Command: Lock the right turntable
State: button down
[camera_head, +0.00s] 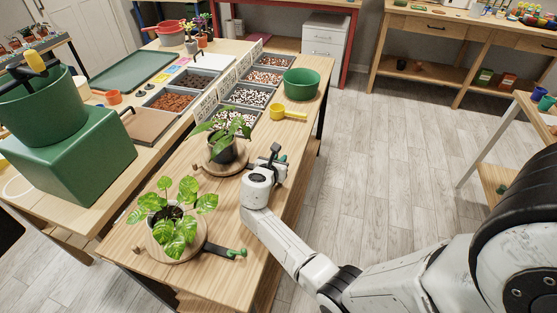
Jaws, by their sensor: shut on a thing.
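Two round wooden turntables stand on the long table. The farther one, to the right in the picture (204,161), bears a dark pot with a leafy plant (226,140). The nearer, left one (192,247) bears a variegated plant (178,214); its dark lever with a green end (226,251) points right. My gripper (276,155) is at the table's right edge, just right of the farther turntable. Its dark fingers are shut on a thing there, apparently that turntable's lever. My white wrist hides most of the lever, so its exact position cannot be told.
A yellow scoop (288,113) and a green bowl (301,84) stand beyond my gripper. Trays of pebbles and soil (248,97) lie behind the plants. A green block with a green pot (72,154) stands at left. The floor to the right is clear.

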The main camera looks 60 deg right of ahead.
jog(key=shift+a, duration=0.1)
jog(key=m+g, duration=0.3)
jog(key=g, duration=0.1)
jog(key=shift+s+a+m+b, duration=0.3)
jog(key=shift+a, duration=0.05)
jog(key=shift+s+a+m+g+y+b, duration=0.15)
jog(key=shift+a+m+g+y+b, duration=0.15)
jog(key=shift+m+g, duration=0.5)
jog(key=shift+s+a+m+g+y+b, duration=0.15)
jog(key=shift+m+g+y+b, duration=0.2)
jog(key=shift+m+g, duration=0.45)
jog(key=shift+g, duration=0.3)
jog(key=c, duration=1.1)
grip_release()
